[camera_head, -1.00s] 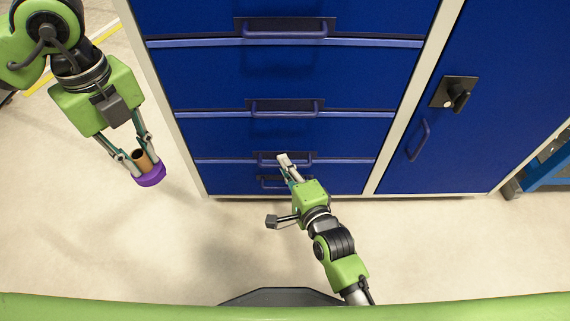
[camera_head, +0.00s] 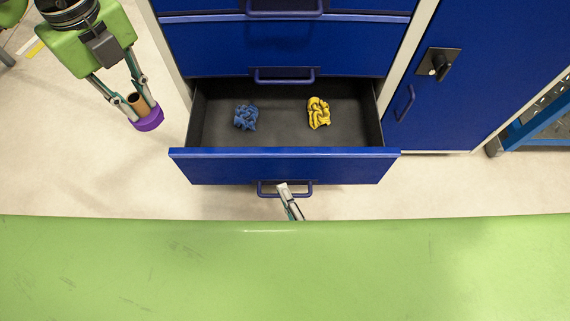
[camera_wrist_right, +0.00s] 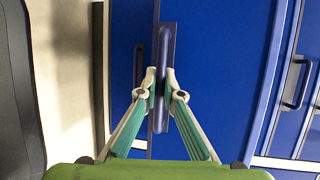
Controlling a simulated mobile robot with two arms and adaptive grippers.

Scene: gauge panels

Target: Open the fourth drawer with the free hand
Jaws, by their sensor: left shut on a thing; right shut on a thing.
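A blue drawer (camera_head: 240,168) low in the cabinet is pulled out, showing its dark grey inside. Closed drawers are above it; the top of the stack is cut off, so its number cannot be counted. My right gripper (camera_head: 284,187) is shut on this drawer's handle (camera_head: 304,188). In the right wrist view the fingers (camera_wrist_right: 160,88) pinch the handle bar (camera_wrist_right: 164,48) from both sides. My left gripper (camera_head: 143,100) is shut on a brown tube-like piece with a purple ring (camera_head: 148,121), held in the air left of the drawer.
A blue cabinet door (camera_head: 480,90) with a black lock plate (camera_head: 438,64) stands at the right. A blue frame (camera_head: 535,125) is at the far right. Bare floor shows at left.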

